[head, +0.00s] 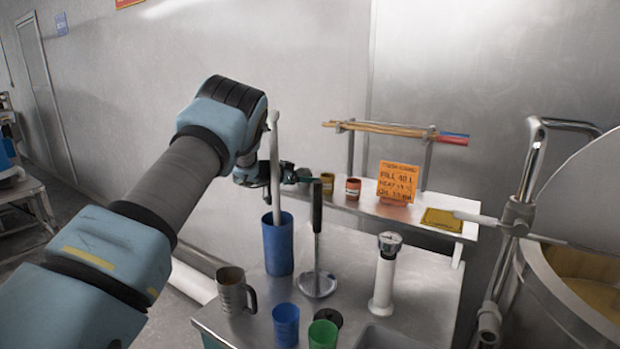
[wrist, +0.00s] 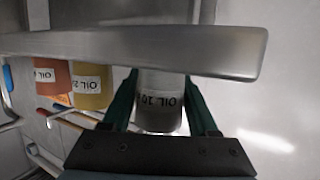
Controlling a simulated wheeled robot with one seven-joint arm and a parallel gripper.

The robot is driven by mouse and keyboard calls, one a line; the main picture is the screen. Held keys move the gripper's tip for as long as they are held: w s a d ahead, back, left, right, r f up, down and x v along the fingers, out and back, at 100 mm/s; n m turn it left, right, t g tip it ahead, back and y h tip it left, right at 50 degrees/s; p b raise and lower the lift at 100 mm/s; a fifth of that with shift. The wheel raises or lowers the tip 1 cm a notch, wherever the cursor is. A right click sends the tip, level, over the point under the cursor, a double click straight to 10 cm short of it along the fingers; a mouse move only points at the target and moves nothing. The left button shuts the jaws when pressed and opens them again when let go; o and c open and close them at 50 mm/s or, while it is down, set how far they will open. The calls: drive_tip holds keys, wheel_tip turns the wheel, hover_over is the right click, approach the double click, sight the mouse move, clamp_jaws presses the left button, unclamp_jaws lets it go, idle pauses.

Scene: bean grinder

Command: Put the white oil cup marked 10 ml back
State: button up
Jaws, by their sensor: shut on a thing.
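My gripper (head: 305,177) is at the left end of the raised shelf (head: 378,208), its green fingers pointing right. In the wrist view the fingers (wrist: 160,85) are shut around a whitish-grey cup (wrist: 158,108). Its label reads upside down as OIL and a number that I cannot read surely. A grey bar crosses in front of the cup's upper part in that view. In the head view this cup is hidden, and I cannot tell whether it touches the shelf. A yellow cup (head: 327,183) and a red cup (head: 353,189) stand on the shelf just right of my fingers.
An orange sign (head: 397,182) and a yellow pad (head: 441,220) occupy the shelf's right part. A tall blue holder (head: 278,246) with a long pale tool (head: 275,150) stands close below my gripper.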

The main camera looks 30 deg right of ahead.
drive_tip(key=o, duration=1.3)
drive_tip(key=shift+r, duration=0.1)
